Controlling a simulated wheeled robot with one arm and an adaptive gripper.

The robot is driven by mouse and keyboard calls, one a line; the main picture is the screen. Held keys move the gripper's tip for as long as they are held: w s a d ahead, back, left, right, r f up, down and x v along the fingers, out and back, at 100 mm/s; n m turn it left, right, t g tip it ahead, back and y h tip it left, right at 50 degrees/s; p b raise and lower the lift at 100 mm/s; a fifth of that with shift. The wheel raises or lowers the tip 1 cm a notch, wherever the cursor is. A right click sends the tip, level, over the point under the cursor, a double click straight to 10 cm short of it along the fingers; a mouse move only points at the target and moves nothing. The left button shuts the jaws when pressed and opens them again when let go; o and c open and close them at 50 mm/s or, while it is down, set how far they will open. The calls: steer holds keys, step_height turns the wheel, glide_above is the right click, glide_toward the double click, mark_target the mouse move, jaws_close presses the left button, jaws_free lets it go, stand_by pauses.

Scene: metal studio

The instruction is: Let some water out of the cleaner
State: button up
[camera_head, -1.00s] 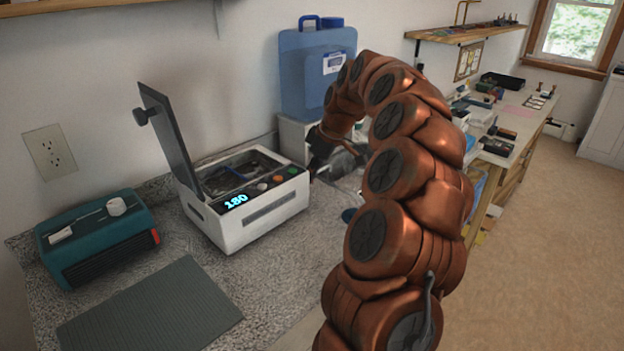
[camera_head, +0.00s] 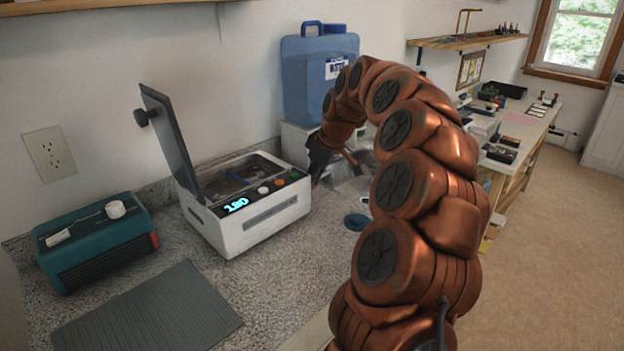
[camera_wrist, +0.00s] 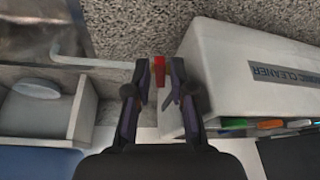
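The cleaner (camera_head: 255,226) is a white box on the counter with its dark lid (camera_head: 165,140) raised, an open basin on top and a lit display on its front. In the wrist view its labelled wall (camera_wrist: 240,70) fills the right side. A small red handle (camera_wrist: 159,70) and a thin grey pipe (camera_wrist: 95,62) show beside that wall. My gripper (camera_wrist: 159,82) is open, its fingertips on either side of the red handle with gaps visible. I cannot tell whether either finger touches it. In the head view my gripper (camera_head: 322,160) is dark and partly hidden at the cleaner's right side.
A blue water jug (camera_head: 305,85) stands on a white stand behind. A teal device (camera_head: 95,245) and a grey ribbed mat (camera_head: 150,312) lie left of and in front of the cleaner. A blue round piece (camera_head: 357,222) lies on the counter. A metal surface (camera_wrist: 40,30) shows at upper left.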

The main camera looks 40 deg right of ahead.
steer(key=shift+o, duration=0.9)
steer(key=shift+r, duration=0.15)
